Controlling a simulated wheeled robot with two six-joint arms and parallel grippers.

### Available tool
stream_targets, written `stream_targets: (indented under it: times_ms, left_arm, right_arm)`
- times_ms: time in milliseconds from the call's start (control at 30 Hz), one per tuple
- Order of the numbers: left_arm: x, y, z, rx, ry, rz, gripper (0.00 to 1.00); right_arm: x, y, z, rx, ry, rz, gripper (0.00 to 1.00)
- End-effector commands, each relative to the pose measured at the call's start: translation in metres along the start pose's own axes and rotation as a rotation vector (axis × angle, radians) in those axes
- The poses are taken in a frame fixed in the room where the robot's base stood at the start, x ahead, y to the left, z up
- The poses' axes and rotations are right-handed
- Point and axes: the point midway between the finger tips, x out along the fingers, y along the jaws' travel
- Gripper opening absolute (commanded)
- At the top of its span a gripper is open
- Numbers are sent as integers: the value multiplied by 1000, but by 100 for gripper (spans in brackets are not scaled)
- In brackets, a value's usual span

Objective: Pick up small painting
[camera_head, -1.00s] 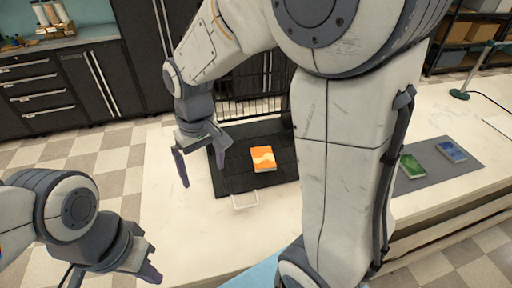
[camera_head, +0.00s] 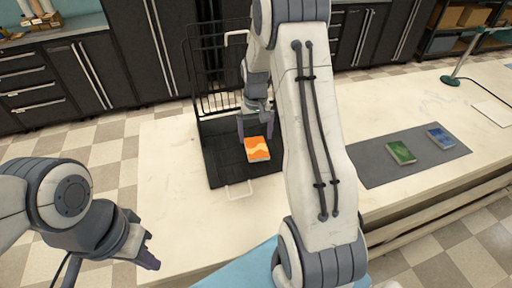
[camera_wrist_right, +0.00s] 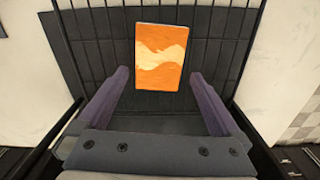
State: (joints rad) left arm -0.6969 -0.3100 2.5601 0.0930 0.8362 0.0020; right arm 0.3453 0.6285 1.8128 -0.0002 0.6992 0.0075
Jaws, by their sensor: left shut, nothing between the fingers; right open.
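A small orange painting with a pale wavy band (camera_head: 257,149) lies on the black tray of a wire rack (camera_head: 222,167) on the white counter. My right gripper (camera_head: 256,120) is just behind and above the painting in the head view, partly hidden by my arm. In the right wrist view the painting (camera_wrist_right: 161,56) shows ahead, between and beyond the open fingers (camera_wrist_right: 158,92), which hold nothing. My left gripper (camera_head: 148,258) is shut and empty at the lower left, in front of the counter.
A grey mat (camera_head: 376,174) on the right of the counter bears a green small painting (camera_head: 401,153) and a blue one (camera_head: 440,137). The rack's upright bars (camera_head: 190,75) stand behind the tray. The left part of the counter is clear.

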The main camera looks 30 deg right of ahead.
Motion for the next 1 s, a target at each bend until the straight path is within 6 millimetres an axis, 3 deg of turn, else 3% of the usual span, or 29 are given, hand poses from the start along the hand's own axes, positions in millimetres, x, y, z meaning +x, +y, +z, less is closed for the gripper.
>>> stream_targets:
  times_ms: [100,233,533,567,700,733,1000]
  left_arm:
    - [-16,1,-1,-1,0,0,0]
    - [-19,1,-1,-1,0,0,0]
    - [-19,1,-1,-1,0,0,0]
    - [-19,1,-1,-1,0,0,0]
    - [-19,1,-1,-1,0,0,0]
    - [-19,1,-1,-1,0,0,0]
    - [-18,1,-1,-1,0,0,0]
  right_arm:
    - [16,1,6,0,-8,0,100]
    - [35,2,6,0,-5,0,100]
    - [42,2,5,1,-1,0,100]
    - [42,2,5,1,-1,0,96]
    - [42,2,5,1,-1,0,43]
    - [42,2,5,1,-1,0,33]
    - [40,2,5,1,1,0,33]
